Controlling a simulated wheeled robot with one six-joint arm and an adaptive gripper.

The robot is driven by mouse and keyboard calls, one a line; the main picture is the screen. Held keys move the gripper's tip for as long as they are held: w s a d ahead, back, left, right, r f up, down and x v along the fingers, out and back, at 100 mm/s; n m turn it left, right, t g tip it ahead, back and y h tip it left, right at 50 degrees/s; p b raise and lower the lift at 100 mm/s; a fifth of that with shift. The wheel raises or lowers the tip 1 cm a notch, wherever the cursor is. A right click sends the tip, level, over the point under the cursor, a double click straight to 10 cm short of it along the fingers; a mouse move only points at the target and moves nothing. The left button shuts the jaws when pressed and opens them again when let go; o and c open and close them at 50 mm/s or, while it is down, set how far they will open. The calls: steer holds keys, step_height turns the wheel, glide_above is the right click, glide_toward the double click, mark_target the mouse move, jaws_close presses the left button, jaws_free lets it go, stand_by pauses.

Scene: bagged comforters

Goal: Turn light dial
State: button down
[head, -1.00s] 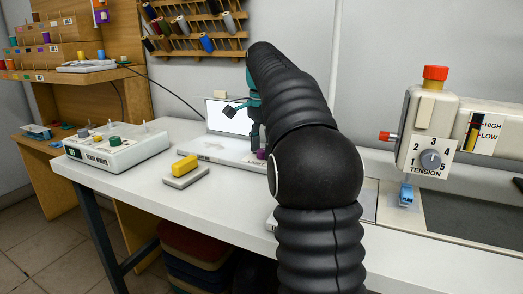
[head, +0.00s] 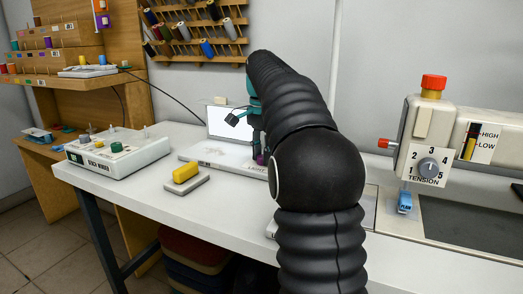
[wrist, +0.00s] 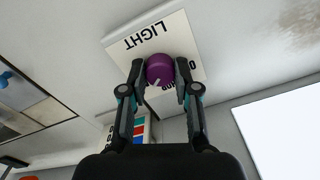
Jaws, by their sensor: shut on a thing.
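The light dial is a purple round knob (wrist: 159,70) with a pale pointer line, on a white panel (wrist: 187,38) lettered LIGHT. In the wrist view my gripper (wrist: 160,74) has one finger on each side of the knob and is shut on it. In the head view the knob (head: 261,159) shows only in part, beside my black arm. The white base lettered LIGHT (head: 205,153) lies on the table there, with a bright white screen (head: 229,123) behind it. My arm hides much of the gripper in the head view.
A sewing machine with a tension dial (head: 428,167) stands at right. A spool rack (head: 195,27) hangs on the wall.

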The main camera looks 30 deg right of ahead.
steer(key=n+p, duration=0.3)
steer(key=n, duration=0.1)
steer(key=shift+s+r, duration=0.1)
steer(key=n+p, duration=0.1)
steer(key=n, duration=0.5)
steer(key=shift+f+n, duration=0.2)
steer(key=shift+n, duration=0.1)
steer(key=n, duration=1.1)
steer(key=shift+n, duration=0.4)
steer(key=c, duration=0.9)
jaws_free()
steer(key=shift+o, duration=0.2)
steer(key=shift+r, duration=0.1)
